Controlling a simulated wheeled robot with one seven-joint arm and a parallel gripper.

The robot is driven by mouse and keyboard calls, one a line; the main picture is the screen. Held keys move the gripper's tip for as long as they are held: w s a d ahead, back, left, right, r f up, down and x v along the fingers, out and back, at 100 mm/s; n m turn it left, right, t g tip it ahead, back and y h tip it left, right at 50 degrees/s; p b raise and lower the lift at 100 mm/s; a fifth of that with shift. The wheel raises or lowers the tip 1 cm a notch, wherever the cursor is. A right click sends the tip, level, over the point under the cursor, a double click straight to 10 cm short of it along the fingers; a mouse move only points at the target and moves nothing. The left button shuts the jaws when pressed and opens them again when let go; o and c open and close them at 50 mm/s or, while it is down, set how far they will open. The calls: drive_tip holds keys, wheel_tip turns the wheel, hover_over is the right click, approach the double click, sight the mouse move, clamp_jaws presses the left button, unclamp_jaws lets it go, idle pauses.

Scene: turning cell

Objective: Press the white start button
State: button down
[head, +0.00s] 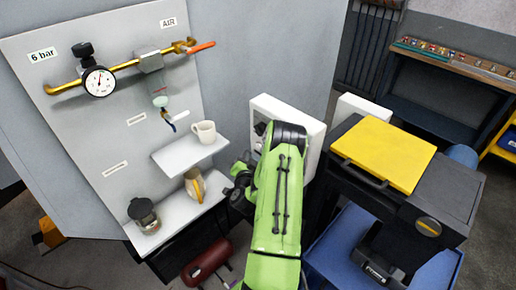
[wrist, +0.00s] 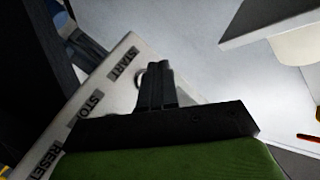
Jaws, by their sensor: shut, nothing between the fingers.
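The white control panel (wrist: 112,88) runs diagonally across the wrist view, with labels START, STOP and RESET. Beside the START label (wrist: 122,64), the edge of a pale round button (wrist: 138,78) shows just left of my fingers; most of it is hidden behind them. My gripper (wrist: 158,68) is shut and empty, its fingertips over the panel by the START label. I cannot tell whether they touch the button. In the head view the control box (head: 309,134) stands behind my green arm, which hides most of its front and my fingertips.
A shelf (head: 190,154) with a white mug (head: 204,131) stands left of the box. A black cart with a yellow top (head: 384,153) stands to the right.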

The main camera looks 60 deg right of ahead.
sight(259, 147)
drive_tip(key=shift+s+d, duration=0.2)
drive_tip(key=shift+d, duration=0.8)
idle(1.2)
drive_tip(key=shift+s+d, duration=0.1)
drive_tip(key=shift+d, duration=0.3)
